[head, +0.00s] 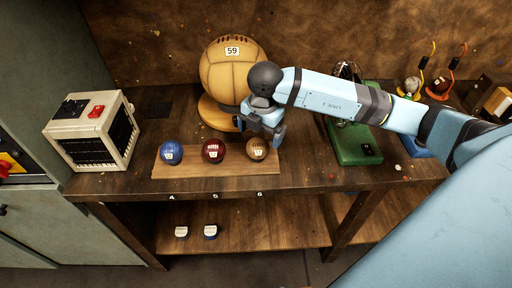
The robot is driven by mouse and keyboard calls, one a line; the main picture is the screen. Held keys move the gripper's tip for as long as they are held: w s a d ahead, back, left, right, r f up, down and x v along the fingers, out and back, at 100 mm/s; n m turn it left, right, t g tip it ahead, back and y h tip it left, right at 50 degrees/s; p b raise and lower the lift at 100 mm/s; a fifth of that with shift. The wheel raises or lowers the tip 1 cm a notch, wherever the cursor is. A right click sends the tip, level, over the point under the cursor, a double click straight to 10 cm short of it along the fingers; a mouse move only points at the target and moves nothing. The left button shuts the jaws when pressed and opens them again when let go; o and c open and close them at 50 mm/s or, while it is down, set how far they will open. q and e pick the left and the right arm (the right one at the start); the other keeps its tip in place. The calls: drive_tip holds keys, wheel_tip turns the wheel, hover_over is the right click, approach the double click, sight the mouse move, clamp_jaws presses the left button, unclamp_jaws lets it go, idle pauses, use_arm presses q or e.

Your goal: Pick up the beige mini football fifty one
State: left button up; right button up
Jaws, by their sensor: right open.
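Three small balls sit in a row on a wooden board (236,169) on the workbench. The right one is a tan-brown mini ball (257,149) with a pale label whose number is too small to read surely; it is the closest match to the beige mini football. My right gripper (260,130) is open, pointing down just behind and above this ball. Nothing shows between its fingers, and I cannot tell whether it touches the ball. My left gripper is not in view.
A blue ball (171,152) and a dark red ball (213,150) share the board. A large tan ball (229,75) marked 59 stands behind on a round wooden base. A cream box (92,132) is at left, a green device (356,146) at right.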

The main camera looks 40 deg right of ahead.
sight(258, 148)
drive_tip(key=shift+w+a+f, duration=0.15)
drive_tip(key=shift+f, duration=1.65)
drive_tip(key=shift+w+a+f, duration=0.1)
drive_tip(key=shift+w+f, duration=0.05)
drive_tip(key=shift+f, duration=1.6)
drive_tip(key=c, duration=1)
drive_tip(key=shift+r, duration=0.15)
